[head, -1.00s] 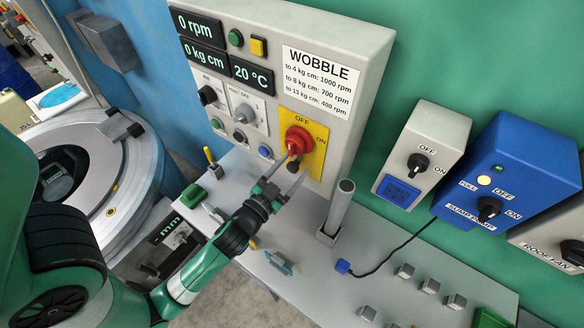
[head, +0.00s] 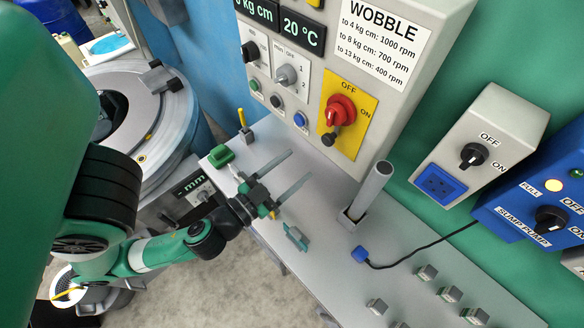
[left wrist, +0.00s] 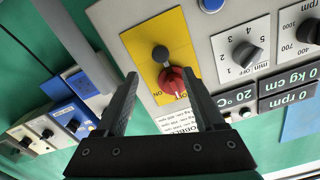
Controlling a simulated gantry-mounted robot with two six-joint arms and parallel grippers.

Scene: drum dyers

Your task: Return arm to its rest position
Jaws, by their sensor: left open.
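My left gripper (head: 290,172) is open and empty above the grey bench, in front of the control panel. Its fingers point towards the panel, apart from the red rotary switch (head: 341,111) on its yellow plate. In the left wrist view the two open fingers (left wrist: 165,95) frame the yellow plate (left wrist: 158,48) and the red switch, with nothing between them. The switch's dark knob end points down and left in the head view. My left arm (head: 165,250) reaches in from the left. My right gripper is not in view.
A grey upright tube (head: 372,190) stands on the bench (head: 330,255) right of the gripper. A green block (head: 221,156) and a small green-grey piece (head: 296,237) lie nearby. The round drum machine (head: 180,110) is at left. A socket box (head: 480,145) and blue pump box (head: 545,190) are at right.

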